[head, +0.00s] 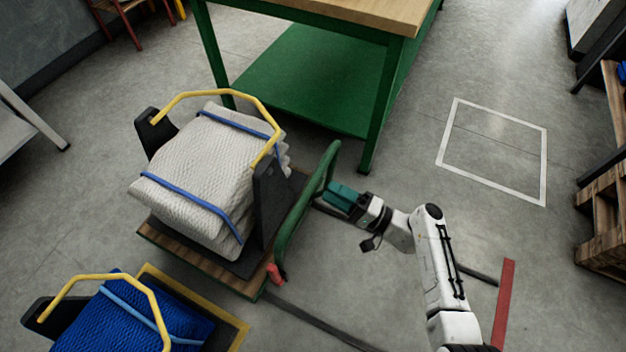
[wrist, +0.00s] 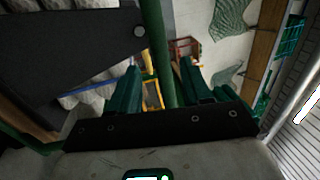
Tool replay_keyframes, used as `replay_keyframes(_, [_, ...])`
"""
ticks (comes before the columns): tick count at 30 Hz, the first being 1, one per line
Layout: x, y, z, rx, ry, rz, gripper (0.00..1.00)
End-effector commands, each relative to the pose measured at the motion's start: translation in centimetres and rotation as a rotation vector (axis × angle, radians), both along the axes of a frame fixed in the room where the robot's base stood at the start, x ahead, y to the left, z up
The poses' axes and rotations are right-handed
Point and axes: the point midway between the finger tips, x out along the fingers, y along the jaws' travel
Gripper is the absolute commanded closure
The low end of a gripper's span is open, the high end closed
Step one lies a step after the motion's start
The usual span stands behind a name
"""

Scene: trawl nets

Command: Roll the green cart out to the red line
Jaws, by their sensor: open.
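The green cart (head: 222,272) has a wooden deck and a green push handle (head: 298,214) on its right side. It carries a pale net bundle (head: 195,180) with blue straps, between dark end plates under a yellow bar. The red line (head: 504,305) is on the floor at the lower right. My gripper (head: 320,201) is open at the handle, coming from the right. In the wrist view, the green handle bar (wrist: 158,50) passes between the fingers of my gripper (wrist: 160,80). Whether either finger touches the bar cannot be told.
A blue net bundle (head: 118,318) on a yellow-edged base stands close at the lower left. A green workbench (head: 300,85) stands behind the cart. Wooden crates (head: 604,225) line the right edge. A white floor square (head: 493,150) is empty. A dark strip (head: 322,325) crosses the floor.

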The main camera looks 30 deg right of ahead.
Motion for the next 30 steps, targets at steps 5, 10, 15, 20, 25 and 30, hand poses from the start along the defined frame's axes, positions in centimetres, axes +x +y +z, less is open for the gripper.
replay_keyframes(5, [2.6, 2.0, 0.7, 0.000, 0.000, 0.004, 0.52])
replay_keyframes(10, [4.3, 3.2, 1.1, 0.000, 0.000, 0.004, 0.52])
replay_keyframes(15, [5.0, 3.7, 1.2, -0.001, 0.001, 0.002, 0.52])
replay_keyframes(20, [5.1, 3.8, 1.2, -0.001, 0.001, 0.002, 0.52])
replay_keyframes(25, [5.1, 3.8, 1.2, -0.001, 0.001, 0.002, 0.56])
replay_keyframes(30, [5.1, 3.8, 1.2, -0.001, 0.001, 0.002, 0.73])
